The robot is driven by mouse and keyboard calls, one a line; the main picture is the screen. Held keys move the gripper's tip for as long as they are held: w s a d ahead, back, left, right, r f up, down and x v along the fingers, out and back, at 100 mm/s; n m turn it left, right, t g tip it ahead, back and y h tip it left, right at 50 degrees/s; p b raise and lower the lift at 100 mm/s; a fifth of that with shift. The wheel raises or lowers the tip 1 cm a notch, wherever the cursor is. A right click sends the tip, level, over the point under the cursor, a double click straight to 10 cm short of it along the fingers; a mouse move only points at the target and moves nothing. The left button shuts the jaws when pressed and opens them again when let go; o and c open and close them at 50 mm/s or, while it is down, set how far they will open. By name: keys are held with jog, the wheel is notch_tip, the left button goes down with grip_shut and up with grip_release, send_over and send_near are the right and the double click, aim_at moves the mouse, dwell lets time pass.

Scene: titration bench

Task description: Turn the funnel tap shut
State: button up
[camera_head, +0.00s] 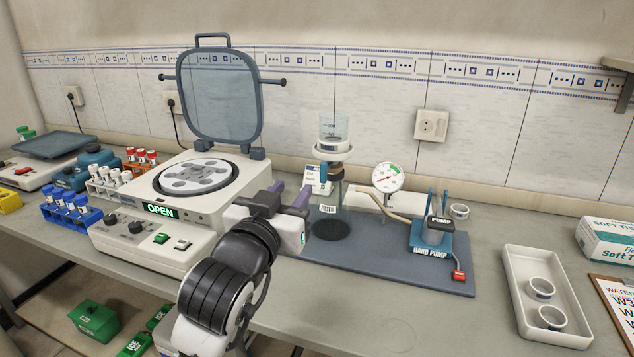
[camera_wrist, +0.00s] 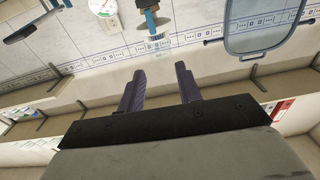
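The filter funnel (camera_head: 333,128) is a clear glass cup in a white collar, standing on a flask labelled FILTER (camera_head: 329,210) with dark contents. A small blue piece (camera_head: 322,171), which looks like the tap, shows below the collar; a blue part (camera_wrist: 150,20) also shows at the top of the wrist view. Its exact setting is too small to tell. My gripper (camera_head: 291,190) is just left of the flask, pointing towards the wall. Its two purple fingers are apart and empty, also in the wrist view (camera_wrist: 160,72). They look clear of the funnel and tap.
The centrifuge (camera_head: 130,245) with raised lid (camera_head: 222,98) stands to the left. A dial gauge (camera_head: 388,177) and hand pump (camera_head: 432,236) stand right of the flask on a dark base (camera_head: 390,265). A white tray (camera_head: 520,300) holds two cups. The front bench is clear.

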aim_at(323, 166)
jog(key=shift+g, duration=0.3)
jog(key=p+x, duration=0.1)
jog(key=x, duration=0.3)
jog(key=f+p+x, duration=0.1)
jog(key=x, duration=0.4)
jog(key=d+p+x, duration=0.1)
jog(key=x, duration=0.4)
jog(key=shift+s+f, duration=0.1)
jog(key=shift+f, duration=0.1)
grip_shut()
